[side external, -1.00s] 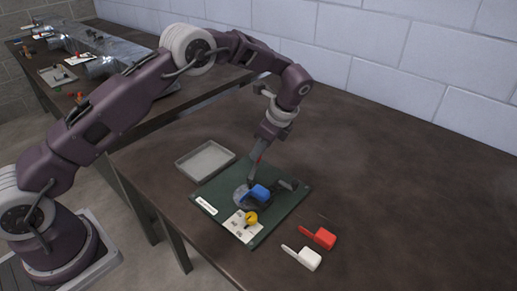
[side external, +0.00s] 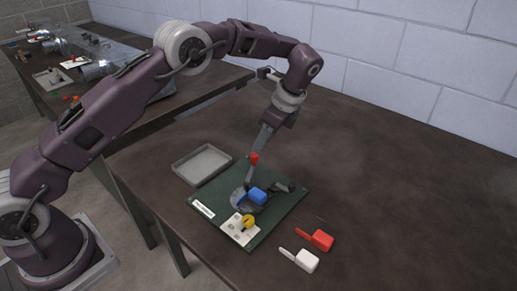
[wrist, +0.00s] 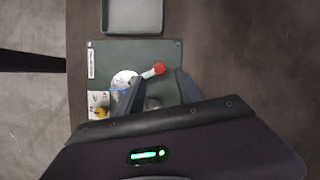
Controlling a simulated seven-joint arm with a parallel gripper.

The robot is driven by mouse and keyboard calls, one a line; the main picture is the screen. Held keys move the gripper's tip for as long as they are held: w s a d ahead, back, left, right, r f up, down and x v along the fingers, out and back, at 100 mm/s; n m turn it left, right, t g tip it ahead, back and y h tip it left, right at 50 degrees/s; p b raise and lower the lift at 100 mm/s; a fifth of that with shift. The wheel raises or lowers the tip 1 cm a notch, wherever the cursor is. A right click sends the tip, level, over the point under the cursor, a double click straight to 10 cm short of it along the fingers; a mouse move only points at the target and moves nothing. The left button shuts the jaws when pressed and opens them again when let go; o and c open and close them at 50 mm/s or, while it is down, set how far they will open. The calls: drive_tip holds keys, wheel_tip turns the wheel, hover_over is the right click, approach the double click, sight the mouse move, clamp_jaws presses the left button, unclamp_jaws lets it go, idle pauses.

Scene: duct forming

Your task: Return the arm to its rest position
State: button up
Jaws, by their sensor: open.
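My gripper (wrist: 158,80) is open, with its two fingers apart in the wrist view. In the side view my gripper (side external: 258,152) is above a dark green board (side external: 282,213), pointing down. A red knob (side external: 254,159) on a grey stem rises from the board close to the fingers. The red knob (wrist: 159,68) also shows between and slightly beyond the fingertips in the wrist view; I cannot tell if they touch. A blue block (side external: 257,195) sits low on the board beside a grey round part. My fingers hide some of the board's fittings.
A yellow knob (side external: 248,221) sits on a white card at the board's front. A grey tray (side external: 202,164) lies behind the board. Loose red (side external: 321,240) and white (side external: 306,260) handled pieces lie right of it. The table's right side is clear.

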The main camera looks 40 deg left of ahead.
drive_tip(key=shift+d+r, duration=0.25)
drive_tip(key=shift+r, duration=0.45)
drive_tip(key=shift+r, duration=0.1)
drive_tip(key=s+a+r+n+t+h, duration=0.25)
drive_tip(key=s+r+n, duration=0.55)
drive_tip(key=s+r, duration=0.95)
drive_tip(key=s+f+n+t+h, duration=0.1)
drive_tip(key=s+n+t, duration=0.3)
drive_tip(key=s, duration=1.3)
drive_tip(key=f+n, duration=0.1)
drive_tip(key=n, duration=0.2)
drive_tip(key=shift+s+d+h, duration=0.2)
drive_tip(key=shift+d+h, duration=0.15)
drive_tip(key=shift+d, duration=0.05)
